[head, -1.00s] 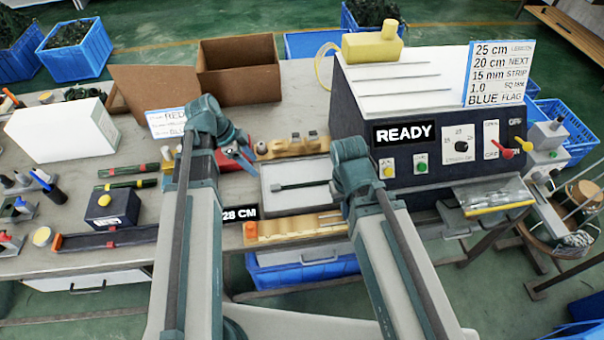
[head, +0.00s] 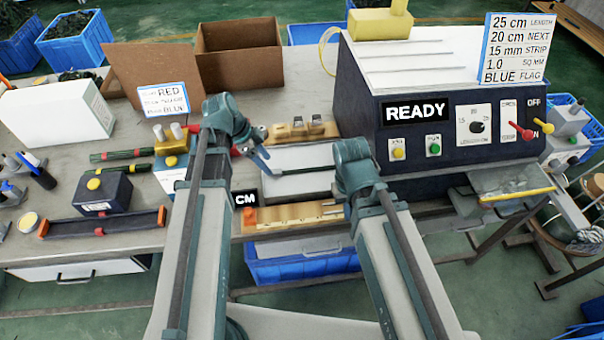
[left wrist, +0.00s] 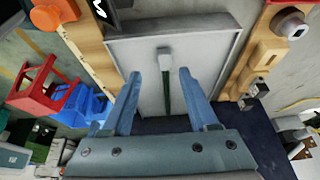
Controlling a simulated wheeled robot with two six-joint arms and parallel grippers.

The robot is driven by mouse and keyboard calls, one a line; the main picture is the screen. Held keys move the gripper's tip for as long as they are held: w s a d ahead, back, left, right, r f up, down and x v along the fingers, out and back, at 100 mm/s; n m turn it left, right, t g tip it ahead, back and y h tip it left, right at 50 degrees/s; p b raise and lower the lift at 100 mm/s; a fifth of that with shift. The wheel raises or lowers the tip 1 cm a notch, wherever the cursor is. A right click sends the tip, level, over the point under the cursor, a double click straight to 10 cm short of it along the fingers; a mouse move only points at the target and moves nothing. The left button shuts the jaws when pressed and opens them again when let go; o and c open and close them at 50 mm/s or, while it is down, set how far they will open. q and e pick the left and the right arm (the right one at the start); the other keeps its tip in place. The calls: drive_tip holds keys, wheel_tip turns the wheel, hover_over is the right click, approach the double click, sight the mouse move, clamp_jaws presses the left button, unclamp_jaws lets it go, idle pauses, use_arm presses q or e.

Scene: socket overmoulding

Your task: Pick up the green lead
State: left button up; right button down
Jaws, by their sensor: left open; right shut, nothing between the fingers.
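The green lead (head: 305,170) is a thin dark green rod lying on a pale tray (head: 290,156), in front of the machine marked READY. My right arm's teal joint hides part of the lead's right end, and my right gripper is hidden.
The READY machine (head: 440,150) stands right of the tray. A wooden block (head: 298,130) lies behind it and a wooden fixture (head: 290,215) in front. A cardboard box (head: 240,50) is at the back. A dark blue box with a yellow button (head: 103,192) stands left.

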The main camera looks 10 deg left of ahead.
sight(275, 171)
use_arm(q)
drive_tip(key=b+x, duration=0.5)
drive_tip(key=shift+w+a+f, duration=0.1)
drive_tip(key=shift+w+f, duration=0.05)
drive_tip(key=shift+w, duration=0.25)
clamp_jaws()
